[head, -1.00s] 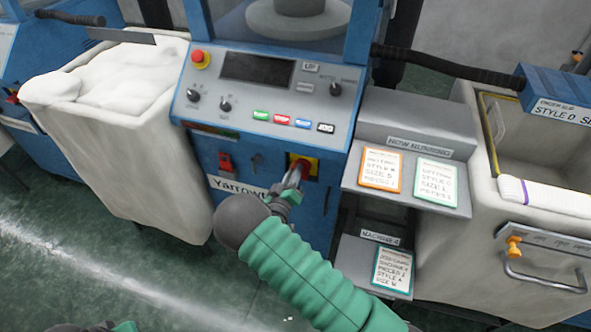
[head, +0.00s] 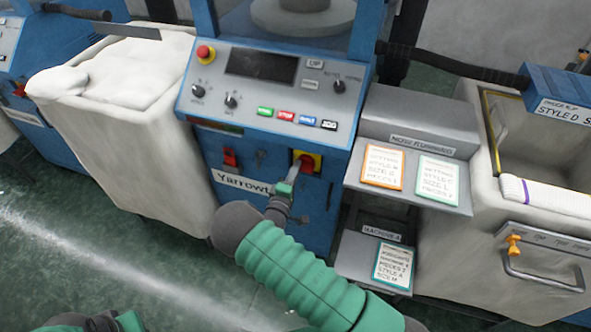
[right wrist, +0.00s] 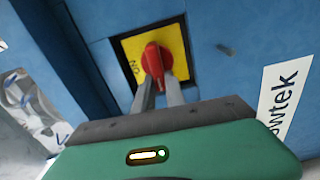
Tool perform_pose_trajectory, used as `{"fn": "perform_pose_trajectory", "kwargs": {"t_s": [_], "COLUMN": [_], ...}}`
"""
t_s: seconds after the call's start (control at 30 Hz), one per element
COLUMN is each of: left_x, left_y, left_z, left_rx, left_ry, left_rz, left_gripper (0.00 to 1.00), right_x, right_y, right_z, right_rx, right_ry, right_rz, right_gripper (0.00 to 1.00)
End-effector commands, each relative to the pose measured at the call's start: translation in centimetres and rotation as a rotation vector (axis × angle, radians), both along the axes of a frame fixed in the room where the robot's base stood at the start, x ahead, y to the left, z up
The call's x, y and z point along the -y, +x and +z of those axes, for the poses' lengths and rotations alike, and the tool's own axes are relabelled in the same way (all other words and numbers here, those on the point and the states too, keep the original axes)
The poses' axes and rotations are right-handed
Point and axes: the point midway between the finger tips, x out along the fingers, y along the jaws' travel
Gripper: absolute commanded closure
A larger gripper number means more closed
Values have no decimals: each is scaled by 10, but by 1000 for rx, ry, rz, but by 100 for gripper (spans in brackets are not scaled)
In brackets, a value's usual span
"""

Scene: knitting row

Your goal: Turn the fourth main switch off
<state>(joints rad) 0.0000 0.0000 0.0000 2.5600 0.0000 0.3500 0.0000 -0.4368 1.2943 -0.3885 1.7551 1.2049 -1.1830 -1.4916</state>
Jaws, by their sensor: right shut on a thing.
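The red switch handle (head: 303,160) sits on a yellow plate (head: 317,158) on the blue machine front, right of the Yarrowtek label (head: 240,183). The handle also shows in the right wrist view (right wrist: 155,62). There, the ON mark is at the left of the yellow plate (right wrist: 130,50), and the handle lies roughly crosswise to it. My right gripper (right wrist: 158,80) is shut on the handle, one grey finger on each side. It reaches in from below in the head view (head: 295,175). A little of my left arm's end shows at the bottom left; its fingers cannot be made out.
A smaller red switch (head: 230,158) is left of the yellow plate. Above is a control panel with a red emergency button (head: 205,53). A white fabric-filled bin (head: 115,110) stands left. A grey card stand (head: 420,138) and another bin (head: 485,215) stand right.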

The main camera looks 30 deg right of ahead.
Motion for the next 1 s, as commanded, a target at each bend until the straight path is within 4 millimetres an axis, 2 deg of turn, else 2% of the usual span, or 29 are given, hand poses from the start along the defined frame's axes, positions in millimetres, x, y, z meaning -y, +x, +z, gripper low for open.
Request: {"fn": "perform_pose_trajectory", "kwargs": {"t_s": [0.67, 0.7, 0.83, 1.0], "left_x": [0, 0, 0, 0], "left_y": [0, 0, 0, 0], "left_z": [0, 0, 0, 0], "left_rx": [0, 0, 0, 0], "left_ry": [0, 0, 0, 0], "left_rz": [0, 0, 0, 0], "left_gripper": [100, 100, 100, 100], "right_x": [-1, -1, -1, 0], "right_y": [-1, -1, -1, -1], "right_z": [-5, -5, -4, -2], "right_rx": [-55, -55, -52, -49], "right_ry": [-37, -38, -38, -39], "right_rz": [2, 2, 1, 1], "right_gripper": [100, 81, 64, 63]}}
